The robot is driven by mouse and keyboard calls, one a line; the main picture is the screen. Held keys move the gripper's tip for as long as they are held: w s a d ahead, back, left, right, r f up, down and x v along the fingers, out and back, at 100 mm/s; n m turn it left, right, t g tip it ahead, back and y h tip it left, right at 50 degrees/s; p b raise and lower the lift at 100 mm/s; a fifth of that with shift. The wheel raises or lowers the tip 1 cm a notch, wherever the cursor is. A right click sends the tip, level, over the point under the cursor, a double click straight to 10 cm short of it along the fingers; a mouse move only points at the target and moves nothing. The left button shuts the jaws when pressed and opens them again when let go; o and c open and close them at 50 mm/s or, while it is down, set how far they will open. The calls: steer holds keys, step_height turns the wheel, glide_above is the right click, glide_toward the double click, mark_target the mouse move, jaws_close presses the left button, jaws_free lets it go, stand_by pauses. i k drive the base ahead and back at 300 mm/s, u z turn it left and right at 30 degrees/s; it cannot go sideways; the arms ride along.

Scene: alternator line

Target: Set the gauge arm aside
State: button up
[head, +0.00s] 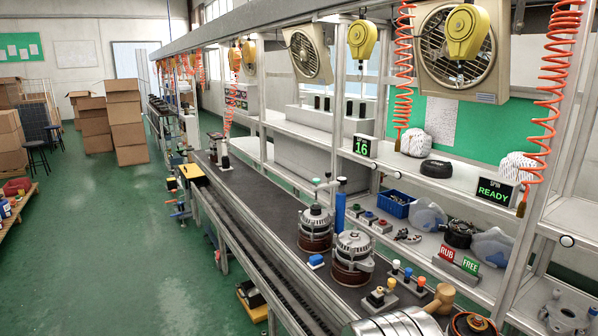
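What looks like the gauge arm (328,185) is a thin horizontal bar in the head view. It runs from the top of a blue upright post (340,211) to a small green-topped piece above the left alternator (315,219). I cannot tell whether its tip touches the alternator. A second alternator (353,250) stands to the right and nearer, on a dark reddish-brown round base, like the first.
The dark conveyor (262,208) runs away to the far left. Small pieces with coloured knobs (380,297) and a wooden mallet (440,299) crowd the near right. A blue bin (396,204) sits on the shelf. Orange coiled hoses (553,100) hang overhead. Green floor lies open at left.

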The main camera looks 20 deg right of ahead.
mark_target(340, 181)
steer(key=u, duration=0.35)
steer(key=i, duration=2)
steer(key=z, duration=0.5)
